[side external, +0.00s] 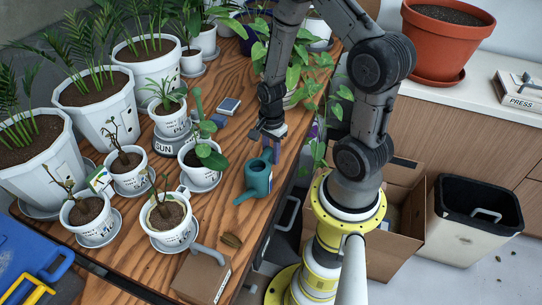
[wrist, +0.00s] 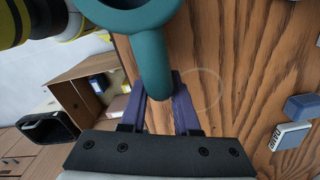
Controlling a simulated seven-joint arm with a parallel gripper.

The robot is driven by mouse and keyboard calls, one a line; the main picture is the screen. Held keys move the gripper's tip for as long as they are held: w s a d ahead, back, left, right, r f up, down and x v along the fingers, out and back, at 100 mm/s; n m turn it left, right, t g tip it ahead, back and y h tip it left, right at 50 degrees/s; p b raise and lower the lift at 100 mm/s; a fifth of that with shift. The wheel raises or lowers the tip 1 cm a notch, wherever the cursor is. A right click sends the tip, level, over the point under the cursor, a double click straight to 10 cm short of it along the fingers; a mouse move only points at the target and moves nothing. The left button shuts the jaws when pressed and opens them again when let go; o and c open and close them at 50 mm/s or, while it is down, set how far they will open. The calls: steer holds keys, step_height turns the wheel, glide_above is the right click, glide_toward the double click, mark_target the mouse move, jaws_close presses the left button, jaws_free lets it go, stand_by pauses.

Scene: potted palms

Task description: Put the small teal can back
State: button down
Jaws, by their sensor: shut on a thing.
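The small teal can (side external: 257,178) is a watering can near the right-hand edge of the wooden table, its spout pointing left in the side view. My gripper (side external: 271,150) points down just above it, with its purple fingers closed around the can's upright teal handle. In the wrist view the fingers of my gripper (wrist: 160,100) stand on both sides of the handle, and the round teal body (wrist: 128,18) shows at the top edge, partly cut off. I cannot tell whether the can's base touches the table.
Several white potted plants (side external: 131,182) crowd the wooden table (side external: 215,228) to the left. A leafy pot (side external: 203,178) stands close beside the can. A cardboard box (side external: 200,279) lies at the front. Small blue boxes (side external: 229,106) lie farther back. A bin (side external: 478,212) stands right.

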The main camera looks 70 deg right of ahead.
steer(key=shift+f, duration=0.25)
steer(key=shift+f, duration=0.1)
steer(key=c, duration=0.6)
jaws_free()
steer(key=shift+c, duration=0.2)
